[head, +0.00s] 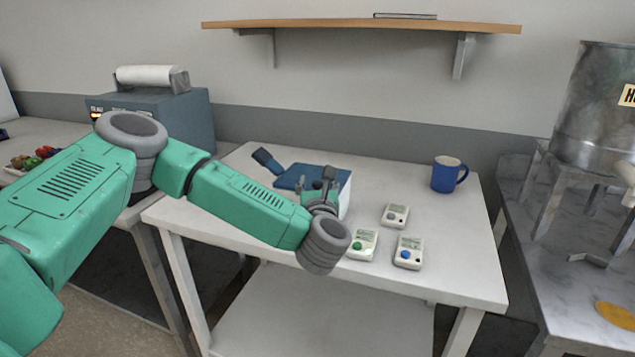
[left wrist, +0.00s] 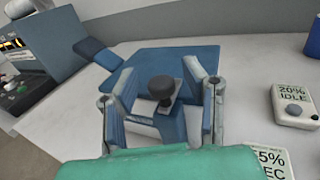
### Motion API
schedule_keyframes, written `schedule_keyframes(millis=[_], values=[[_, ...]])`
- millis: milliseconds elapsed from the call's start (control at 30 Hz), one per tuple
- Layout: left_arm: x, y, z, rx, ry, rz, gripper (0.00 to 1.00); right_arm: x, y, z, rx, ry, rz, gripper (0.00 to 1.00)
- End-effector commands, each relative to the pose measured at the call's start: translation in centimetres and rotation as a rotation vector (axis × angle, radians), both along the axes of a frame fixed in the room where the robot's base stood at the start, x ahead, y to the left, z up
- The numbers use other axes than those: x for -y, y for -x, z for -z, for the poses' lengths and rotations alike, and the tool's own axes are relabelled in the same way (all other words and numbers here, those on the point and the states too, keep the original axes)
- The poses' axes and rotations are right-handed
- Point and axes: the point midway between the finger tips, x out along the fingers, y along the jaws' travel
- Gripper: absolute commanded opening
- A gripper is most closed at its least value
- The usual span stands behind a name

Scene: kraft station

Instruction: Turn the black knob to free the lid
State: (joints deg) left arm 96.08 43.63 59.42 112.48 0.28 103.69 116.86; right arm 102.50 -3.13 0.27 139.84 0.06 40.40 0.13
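A box with a blue lid (head: 296,177) stands on the white table, and its pale side (head: 346,198) shows. My left gripper (head: 322,190) is over the front of the box. In the left wrist view its two fingers (left wrist: 160,76) are spread on either side of the knob, with visible gaps; it is open and holds nothing. The lid looks closed. My right gripper is not in view.
Three small white devices (head: 408,252) lie right of the box, close to my left wrist. A blue mug (head: 448,174) stands at the table's back right. A wooden shelf (head: 360,27) hangs above.

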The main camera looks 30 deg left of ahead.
Motion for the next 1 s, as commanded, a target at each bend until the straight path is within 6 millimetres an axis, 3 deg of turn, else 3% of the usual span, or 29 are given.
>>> schedule_keyframes(millis=[200,300,333,667,1000], values=[[0.0,0.0,0.0,0.000,0.000,0.000,0.40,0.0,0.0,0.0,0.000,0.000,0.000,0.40],[0.0,0.0,0.0,0.000,0.000,0.000,0.04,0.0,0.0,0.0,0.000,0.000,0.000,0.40],[0.0,0.0,0.0,0.000,0.000,0.000,0.00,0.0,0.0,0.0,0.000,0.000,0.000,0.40],[0.0,0.0,0.1,-0.001,0.001,0.020,0.00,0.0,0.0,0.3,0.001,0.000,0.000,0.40],[-0.2,0.1,0.3,0.001,0.002,0.199,0.00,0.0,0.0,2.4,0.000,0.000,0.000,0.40]])
